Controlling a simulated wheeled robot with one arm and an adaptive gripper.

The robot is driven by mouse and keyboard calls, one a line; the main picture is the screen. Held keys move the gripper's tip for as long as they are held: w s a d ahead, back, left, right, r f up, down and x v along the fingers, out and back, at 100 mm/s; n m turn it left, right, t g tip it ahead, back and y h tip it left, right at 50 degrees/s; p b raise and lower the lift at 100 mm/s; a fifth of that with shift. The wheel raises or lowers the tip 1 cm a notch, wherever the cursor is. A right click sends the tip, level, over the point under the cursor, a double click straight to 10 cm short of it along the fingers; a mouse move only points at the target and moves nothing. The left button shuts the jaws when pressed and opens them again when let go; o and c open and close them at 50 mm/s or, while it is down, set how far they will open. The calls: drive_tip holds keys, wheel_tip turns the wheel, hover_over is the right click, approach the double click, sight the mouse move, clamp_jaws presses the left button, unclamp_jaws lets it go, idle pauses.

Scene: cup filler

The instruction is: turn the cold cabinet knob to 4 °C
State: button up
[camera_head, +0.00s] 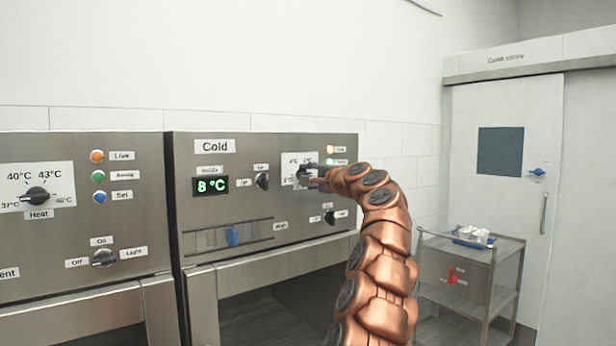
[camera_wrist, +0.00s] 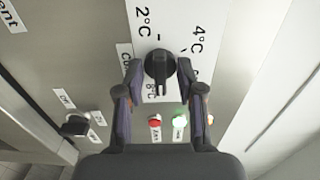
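The cold cabinet knob (camera_wrist: 160,68) is black and round with a raised bar, on a white dial plate. In the wrist view the plate shows 2 °C, 4 °C and a partly covered 8 °C label. The bar points down in that view, beside the 8 °C label. My gripper (camera_wrist: 160,75) is open, with one finger on each side of the knob and small gaps to it. In the head view my gripper (camera_head: 318,178) partly covers the knob (camera_head: 302,171). The green display (camera_head: 210,185) on the cold cabinet (camera_head: 260,155) reads 8 °C.
Red and green lamps (camera_wrist: 180,121) sit beside the dial plate. Another small black knob (camera_head: 262,181) is left of it, and a lower one (camera_head: 329,217) is below. A heat cabinet (camera_head: 70,225) stands left. A cart (camera_head: 470,270) stands right, before a door.

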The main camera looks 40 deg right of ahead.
clamp_jaws()
drive_tip(key=shift+f+n, duration=0.1)
drive_tip(key=shift+n, duration=0.2)
drive_tip(key=n, duration=2.3)
drive_tip(key=shift+b, duration=0.4)
idle(0.5)
unclamp_jaws()
